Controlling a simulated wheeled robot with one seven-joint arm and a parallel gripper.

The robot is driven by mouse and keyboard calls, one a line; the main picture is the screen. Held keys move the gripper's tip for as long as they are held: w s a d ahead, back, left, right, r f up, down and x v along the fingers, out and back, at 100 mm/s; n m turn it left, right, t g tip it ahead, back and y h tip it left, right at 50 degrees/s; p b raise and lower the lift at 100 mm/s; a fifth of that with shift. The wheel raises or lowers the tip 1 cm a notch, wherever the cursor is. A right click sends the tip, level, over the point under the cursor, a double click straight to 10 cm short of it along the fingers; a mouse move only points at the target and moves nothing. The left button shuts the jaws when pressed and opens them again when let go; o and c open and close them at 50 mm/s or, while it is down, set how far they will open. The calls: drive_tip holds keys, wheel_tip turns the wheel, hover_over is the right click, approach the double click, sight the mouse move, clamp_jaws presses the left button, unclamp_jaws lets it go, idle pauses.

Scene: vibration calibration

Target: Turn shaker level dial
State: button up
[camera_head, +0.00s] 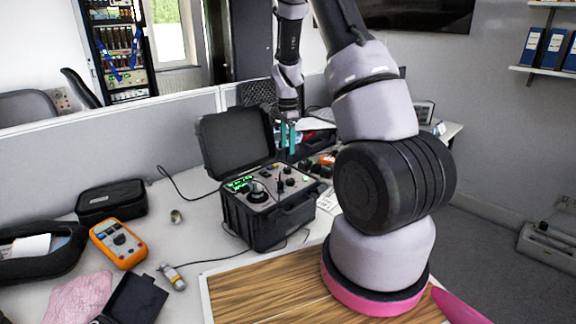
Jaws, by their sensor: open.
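The shaker unit (251,228) is a black open case on the desk, with its lid (232,142) raised at the back. Its top panel carries a green lit display (239,184), a round shaker mount (258,193) and several small dark knobs (289,181) at the right. Which knob is the level dial is too small to tell. My gripper (288,139) has two teal fingers pointing down, open with a narrow gap. It appears above the back right of the panel, apart from the knobs. Nothing shows between the fingers.
An orange multimeter (119,243), a black pouch (111,200), a small metal sensor (173,276) with a cable and a pink cloth (80,299) lie on the left of the desk. Cluttered parts lie right of the case. A grey partition (110,142) stands behind.

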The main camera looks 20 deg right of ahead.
sight(287, 168)
wheel_tip(287, 168, down, 8)
drive_tip(key=shift+f, duration=0.25)
clamp_jaws()
